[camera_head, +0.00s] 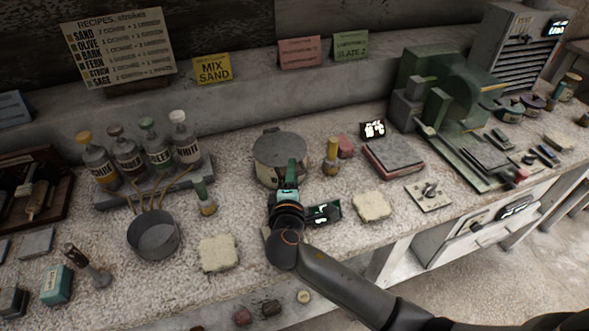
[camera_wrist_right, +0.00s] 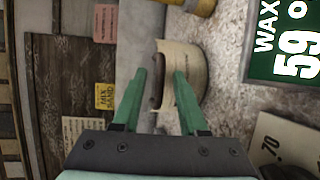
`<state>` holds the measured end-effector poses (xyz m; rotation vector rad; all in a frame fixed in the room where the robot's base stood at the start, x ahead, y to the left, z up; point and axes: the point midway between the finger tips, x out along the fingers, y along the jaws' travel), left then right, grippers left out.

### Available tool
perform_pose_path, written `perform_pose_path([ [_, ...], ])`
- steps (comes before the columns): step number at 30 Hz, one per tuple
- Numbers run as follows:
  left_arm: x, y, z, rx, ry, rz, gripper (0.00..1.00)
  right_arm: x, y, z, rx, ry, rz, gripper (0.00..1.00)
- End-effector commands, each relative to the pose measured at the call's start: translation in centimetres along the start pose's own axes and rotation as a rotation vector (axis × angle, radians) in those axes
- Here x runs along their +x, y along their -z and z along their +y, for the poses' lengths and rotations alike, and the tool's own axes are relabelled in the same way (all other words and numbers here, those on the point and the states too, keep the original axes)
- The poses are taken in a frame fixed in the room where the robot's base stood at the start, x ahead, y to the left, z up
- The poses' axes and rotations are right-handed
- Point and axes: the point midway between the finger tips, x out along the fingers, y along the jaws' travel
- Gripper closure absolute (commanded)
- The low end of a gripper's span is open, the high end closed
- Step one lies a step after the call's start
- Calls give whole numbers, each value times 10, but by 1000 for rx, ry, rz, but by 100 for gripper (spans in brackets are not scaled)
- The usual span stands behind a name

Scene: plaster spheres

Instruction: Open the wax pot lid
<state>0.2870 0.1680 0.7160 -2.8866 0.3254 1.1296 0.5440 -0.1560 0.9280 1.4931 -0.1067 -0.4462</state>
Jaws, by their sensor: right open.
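The wax pot (camera_head: 268,172) is a round pale grey pot with its flat lid (camera_head: 280,146) seated on top, near the middle of the bench. My right gripper (camera_head: 291,168) is open at the pot's front side. In the right wrist view, turned sideways, the cream pot wall (camera_wrist_right: 192,80) shows beyond the fingers. A dark brown bar-like part (camera_wrist_right: 158,75), perhaps the lid's handle or edge, lies between the open fingertips of the gripper (camera_wrist_right: 160,76). I cannot tell whether they touch it. My left gripper is out of view.
A green display reading WAX 59 (camera_wrist_right: 290,40) stands close by the gripper. A yellow-topped bottle (camera_head: 332,157) stands just right of the pot. Several bottles in a rack (camera_head: 120,200) and a grey pan (camera_head: 153,235) stand left. Pale slabs (camera_head: 218,254) lie in front.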

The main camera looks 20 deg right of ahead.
Motion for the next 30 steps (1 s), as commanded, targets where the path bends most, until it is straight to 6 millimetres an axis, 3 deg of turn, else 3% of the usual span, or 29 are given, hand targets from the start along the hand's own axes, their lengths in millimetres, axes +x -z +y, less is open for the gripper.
perform_pose_path([
  [10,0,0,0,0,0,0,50,-1,0,0,0,0,0,58],
  [21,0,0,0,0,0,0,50,-1,0,-1,0,2,0,98],
  [30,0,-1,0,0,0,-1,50,-1,0,-3,-2,5,-1,100],
])
